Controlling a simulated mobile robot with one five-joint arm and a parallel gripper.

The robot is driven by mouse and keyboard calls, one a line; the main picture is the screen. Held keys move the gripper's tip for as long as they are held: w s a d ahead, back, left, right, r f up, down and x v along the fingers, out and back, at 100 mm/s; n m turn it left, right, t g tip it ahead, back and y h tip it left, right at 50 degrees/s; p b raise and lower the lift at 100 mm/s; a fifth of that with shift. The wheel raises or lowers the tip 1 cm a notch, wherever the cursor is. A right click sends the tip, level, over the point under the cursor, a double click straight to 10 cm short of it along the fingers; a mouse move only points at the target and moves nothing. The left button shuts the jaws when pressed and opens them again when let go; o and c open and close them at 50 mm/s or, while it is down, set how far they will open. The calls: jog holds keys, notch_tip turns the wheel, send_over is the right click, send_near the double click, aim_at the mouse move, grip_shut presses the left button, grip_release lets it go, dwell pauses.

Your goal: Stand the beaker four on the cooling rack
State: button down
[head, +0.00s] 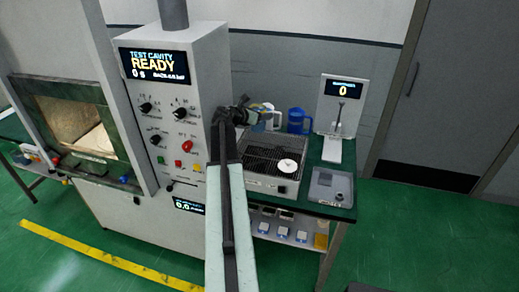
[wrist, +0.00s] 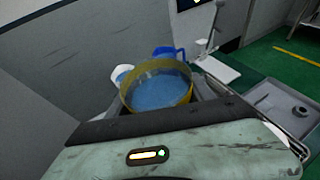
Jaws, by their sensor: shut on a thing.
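In the wrist view a round beaker (wrist: 158,90) with a yellow-brown rim and blue inside stands between the jaws of my gripper (wrist: 160,112). My gripper is shut on it; no number can be read, so I cannot tell if it is beaker four. In the head view my gripper (head: 247,108) is at the back of the side table, behind the rack's left part. The cooling rack (head: 262,160) is a dark wire grid in a pale metal frame. A white disc lies on its right part. My arm hides a little of its left side.
A blue jug (head: 297,120) and a paler jug (head: 271,119) stand behind the rack. The tall cavity machine (head: 180,100) stands close on the left.

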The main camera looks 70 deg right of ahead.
jog(key=shift+s+f+b, duration=0.1)
jog(key=shift+f+b, duration=0.25)
jog(key=shift+f, duration=0.05)
jog(key=f+b, duration=0.5)
jog(key=shift+w+f, duration=0.1)
jog(key=shift+w, duration=0.15)
notch_tip(320, 180, down, 4)
jog(key=b, duration=0.4)
jog(key=shift+s+f+b, duration=0.1)
jog(key=shift+f+b, duration=0.1)
jog(key=shift+b, duration=0.1)
jog(key=shift+r, duration=0.25)
jog(key=shift+f, duration=0.2)
jog(key=shift+c, duration=2)
grip_release()
jog(key=shift+r, duration=0.1)
jog(key=shift+a+r+p, duration=0.1)
jog(key=shift+r+p, duration=0.15)
jog(key=shift+p, duration=0.15)
jog(key=p+v, duration=0.3)
jog(key=v, duration=0.9)
jog(key=shift+p, duration=0.4)
